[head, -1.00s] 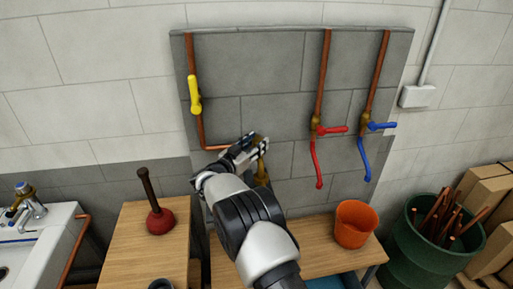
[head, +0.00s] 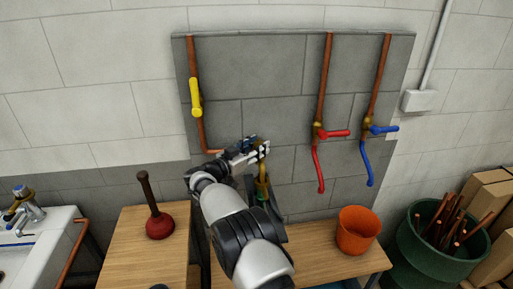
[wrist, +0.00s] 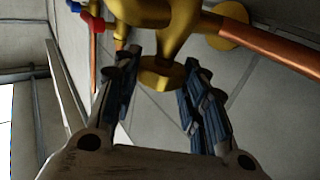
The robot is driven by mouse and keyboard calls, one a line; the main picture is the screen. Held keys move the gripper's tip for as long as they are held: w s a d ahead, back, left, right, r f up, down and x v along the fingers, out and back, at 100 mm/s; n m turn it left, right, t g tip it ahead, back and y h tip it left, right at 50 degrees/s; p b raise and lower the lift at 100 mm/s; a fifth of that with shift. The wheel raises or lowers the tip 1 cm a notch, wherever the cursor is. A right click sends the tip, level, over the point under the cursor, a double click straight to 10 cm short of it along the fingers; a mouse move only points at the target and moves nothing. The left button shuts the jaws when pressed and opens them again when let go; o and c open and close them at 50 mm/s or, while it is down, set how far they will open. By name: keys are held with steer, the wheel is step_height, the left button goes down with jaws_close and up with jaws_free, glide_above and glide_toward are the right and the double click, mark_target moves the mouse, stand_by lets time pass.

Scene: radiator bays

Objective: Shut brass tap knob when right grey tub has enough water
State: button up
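The brass tap (head: 262,178) stands out from the grey block panel, at the end of the left copper pipe. My gripper (head: 260,149) is at its upper part and hides some of it. In the wrist view the round brass knob (wrist: 161,74) lies between the fingertips of my gripper (wrist: 160,85). The fingers are apart, one on each side of the knob; I cannot tell whether either touches it. A small green piece shows below the tap's spout.
A yellow-handled valve (head: 196,97) is on the left pipe. A red lever (head: 333,134) and a blue lever (head: 383,129) are to the right. An orange bucket (head: 357,230) and a plunger (head: 159,224) stand on wooden tops. A green barrel (head: 420,262) is at far right.

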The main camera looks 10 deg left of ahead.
steer(key=o, duration=0.4)
steer(key=v, duration=1.2)
